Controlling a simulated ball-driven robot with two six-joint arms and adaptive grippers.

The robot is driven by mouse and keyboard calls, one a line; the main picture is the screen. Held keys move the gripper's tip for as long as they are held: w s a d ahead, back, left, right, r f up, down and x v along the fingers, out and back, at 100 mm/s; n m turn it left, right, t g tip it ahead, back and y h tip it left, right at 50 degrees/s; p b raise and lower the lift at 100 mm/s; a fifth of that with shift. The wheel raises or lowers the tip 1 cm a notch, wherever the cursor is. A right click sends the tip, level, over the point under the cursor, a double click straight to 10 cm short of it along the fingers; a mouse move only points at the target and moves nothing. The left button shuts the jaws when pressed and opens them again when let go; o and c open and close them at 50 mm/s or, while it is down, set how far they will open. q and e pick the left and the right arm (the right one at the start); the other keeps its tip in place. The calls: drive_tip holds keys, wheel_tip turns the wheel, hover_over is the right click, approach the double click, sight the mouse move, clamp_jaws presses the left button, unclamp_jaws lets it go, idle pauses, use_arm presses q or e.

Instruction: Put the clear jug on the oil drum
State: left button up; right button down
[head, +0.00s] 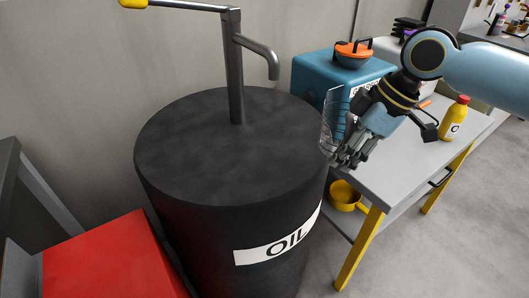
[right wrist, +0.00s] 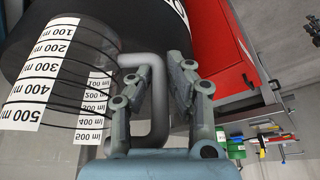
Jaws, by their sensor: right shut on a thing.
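The clear jug (head: 331,118), with measuring marks, is held in the air by my right gripper (head: 352,148) at the right rim of the oil drum. In the right wrist view the jug (right wrist: 60,75) shows its millilitre scale, and its grey handle (right wrist: 157,105) lies between the fingers of my right gripper (right wrist: 155,75). The black oil drum (head: 200,165) has a flat, mostly bare top and a white OIL label. The drum also shows behind the jug in the right wrist view (right wrist: 150,25). My left gripper is not in view.
A grey pump pipe (head: 235,75) with a spout rises from the drum's back edge. A red surface (head: 110,262) is at lower left.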

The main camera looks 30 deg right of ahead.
drive_tip(key=w+a, duration=0.4)
drive_tip(key=shift+w+a+r, duration=0.1)
drive_tip(key=shift+w+a, duration=0.2)
drive_tip(key=shift+a, duration=0.1)
drive_tip(key=w+a, duration=0.5)
drive_tip(key=a, duration=0.1)
drive_tip(key=shift+w, duration=0.4)
drive_tip(key=shift+f, duration=1.9)
drive_tip(key=c, duration=1.3)
unclamp_jaws()
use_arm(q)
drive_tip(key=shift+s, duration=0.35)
use_arm(e)
drive_tip(key=shift+o, duration=0.2)
use_arm(q)
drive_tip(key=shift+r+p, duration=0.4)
drive_tip(key=shift+p, duration=0.15)
use_arm(e)
drive_tip(key=v, duration=1.2)
